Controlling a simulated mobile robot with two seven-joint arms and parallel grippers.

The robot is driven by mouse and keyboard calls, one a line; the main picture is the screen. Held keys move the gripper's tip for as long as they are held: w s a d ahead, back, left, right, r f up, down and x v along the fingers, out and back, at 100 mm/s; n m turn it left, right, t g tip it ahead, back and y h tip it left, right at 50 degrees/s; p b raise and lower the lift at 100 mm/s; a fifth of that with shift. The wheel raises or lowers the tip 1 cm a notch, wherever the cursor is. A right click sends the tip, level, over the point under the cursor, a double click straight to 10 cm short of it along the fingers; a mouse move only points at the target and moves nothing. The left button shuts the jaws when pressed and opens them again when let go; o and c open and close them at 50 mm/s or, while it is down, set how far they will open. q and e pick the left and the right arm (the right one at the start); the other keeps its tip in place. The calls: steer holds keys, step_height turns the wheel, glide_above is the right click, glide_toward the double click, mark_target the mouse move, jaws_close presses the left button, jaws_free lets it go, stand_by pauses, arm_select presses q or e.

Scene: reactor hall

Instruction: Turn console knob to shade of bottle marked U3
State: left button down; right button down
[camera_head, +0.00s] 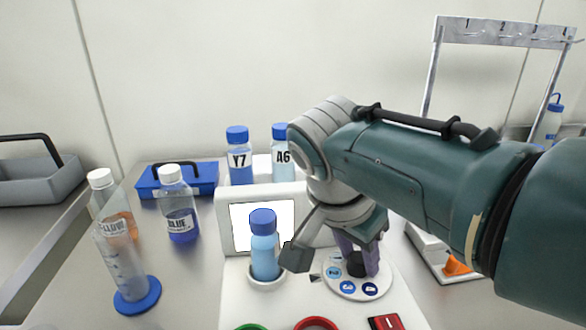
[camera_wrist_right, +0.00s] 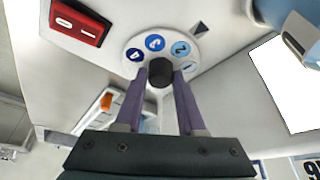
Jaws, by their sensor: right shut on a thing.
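The black console knob (camera_head: 356,266) stands on a round white dial (camera_head: 340,290) with numbered blue patches, light to dark; 2, 3 and 4 show in the head view. In the right wrist view the knob (camera_wrist_right: 160,72) sits between my right gripper's (camera_wrist_right: 158,88) purple fingers, which are shut on it. My right gripper (camera_head: 358,256) comes down from above. A light-blue bottle with a blue cap (camera_head: 264,256) stands in the console's round holder; no label faces me. Behind the console stand bottles Y7 (camera_head: 239,168) and A6 (camera_head: 280,160). I see no U3 mark. My left gripper is out of view.
The white console carries a screen (camera_head: 240,215) and a red rocker switch (camera_head: 385,322). Left are a bottle with dark-blue liquid (camera_head: 180,215), a cylinder on a blue base (camera_head: 137,296) and a blue box (camera_head: 200,180). A metal rack (camera_head: 500,30) stands back right.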

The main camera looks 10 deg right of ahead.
steer(key=c, duration=0.5)
jaws_free()
steer(key=p+v, duration=0.4)
steer(key=v, duration=0.6)
